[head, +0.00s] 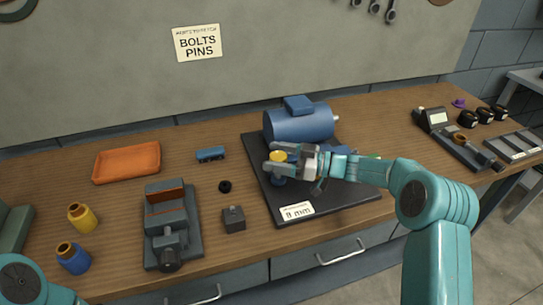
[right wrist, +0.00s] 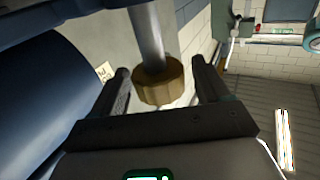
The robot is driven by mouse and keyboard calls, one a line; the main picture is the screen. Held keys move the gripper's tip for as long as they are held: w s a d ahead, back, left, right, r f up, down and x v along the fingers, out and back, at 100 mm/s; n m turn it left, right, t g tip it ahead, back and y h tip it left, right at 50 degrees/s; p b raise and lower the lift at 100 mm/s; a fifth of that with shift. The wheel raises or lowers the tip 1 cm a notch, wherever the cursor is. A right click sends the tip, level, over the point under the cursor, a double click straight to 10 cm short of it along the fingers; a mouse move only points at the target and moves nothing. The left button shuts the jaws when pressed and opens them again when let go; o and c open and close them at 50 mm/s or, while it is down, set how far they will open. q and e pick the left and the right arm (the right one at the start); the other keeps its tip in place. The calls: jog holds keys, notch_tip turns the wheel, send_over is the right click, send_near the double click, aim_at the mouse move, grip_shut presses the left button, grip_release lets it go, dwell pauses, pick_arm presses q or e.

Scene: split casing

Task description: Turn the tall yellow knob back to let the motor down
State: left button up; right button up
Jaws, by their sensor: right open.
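The yellow knob (head: 278,156) stands on a dark plate (head: 262,188), in front of the blue motor (head: 298,124). My right gripper (head: 272,158) is open, with one finger on either side of the knob. In the right wrist view the knob (right wrist: 158,82), on a grey shaft, lies between the two fingertips of my right gripper (right wrist: 160,68), with visible gaps on both sides. The motor (right wrist: 45,95) fills the left of that view. Part of the plate is hidden by my right arm. My left gripper is not in view.
A grey vise (head: 168,225), a small dark block (head: 234,218) and a black ring (head: 225,186) lie left of the plate. An orange tray (head: 127,162) and a small blue piece (head: 210,154) are behind. Yellow (head: 82,216) and blue (head: 73,257) jars stand at left.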

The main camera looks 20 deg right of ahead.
jog(key=b+v, duration=0.1)
jog(key=v, duration=1.3)
jog(key=shift+s+d+b, duration=0.2)
jog(key=shift+d+b, duration=0.1)
jog(key=shift+b, duration=0.05)
jog(key=shift+s, duration=0.15)
